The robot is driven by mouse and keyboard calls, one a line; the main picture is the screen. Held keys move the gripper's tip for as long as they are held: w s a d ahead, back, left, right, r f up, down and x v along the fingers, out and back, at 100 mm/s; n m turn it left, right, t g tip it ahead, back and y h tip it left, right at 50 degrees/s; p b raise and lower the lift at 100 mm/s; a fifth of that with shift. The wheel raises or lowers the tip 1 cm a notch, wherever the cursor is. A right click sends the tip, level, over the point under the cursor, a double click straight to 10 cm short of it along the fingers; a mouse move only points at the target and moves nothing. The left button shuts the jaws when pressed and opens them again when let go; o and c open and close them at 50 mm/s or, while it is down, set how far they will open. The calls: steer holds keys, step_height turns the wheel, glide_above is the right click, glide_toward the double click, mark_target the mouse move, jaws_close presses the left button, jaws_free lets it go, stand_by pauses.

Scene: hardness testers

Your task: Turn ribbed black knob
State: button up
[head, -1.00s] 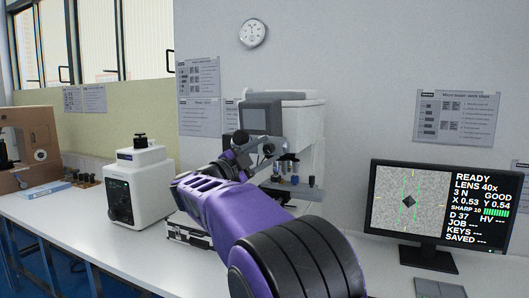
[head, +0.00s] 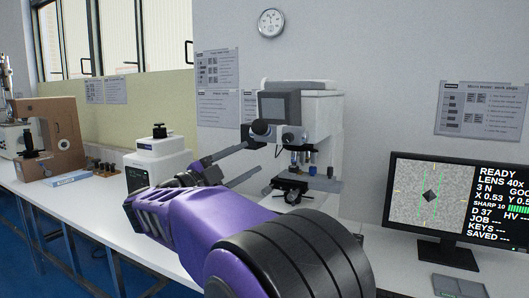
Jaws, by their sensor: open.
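The microscope-like hardness tester (head: 318,110) stands on the bench against the wall, with a screen on its head. A round black part (head: 261,128) sits on the front of its head. Dark knobs (head: 292,197) show at its stage. A white box-shaped tester to the left carries a black knob (head: 159,131) on top. I cannot tell which of these is the ribbed one. My gripper (head: 253,157) is open and empty, its two fingers apart and pointing right towards the tester's front. I see no contact. My purple arm hides part of the bench and the white tester.
A monitor (head: 432,205) stands at the right with a keypad (head: 459,286) in front. A brown machine (head: 52,135) and several small dark blocks (head: 103,167) are on the bench (head: 75,200) at left. Bench between the brown machine and white tester is partly free.

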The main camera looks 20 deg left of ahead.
steer(key=v, duration=0.4)
steer(key=shift+s, duration=0.1)
stand_by(0.3)
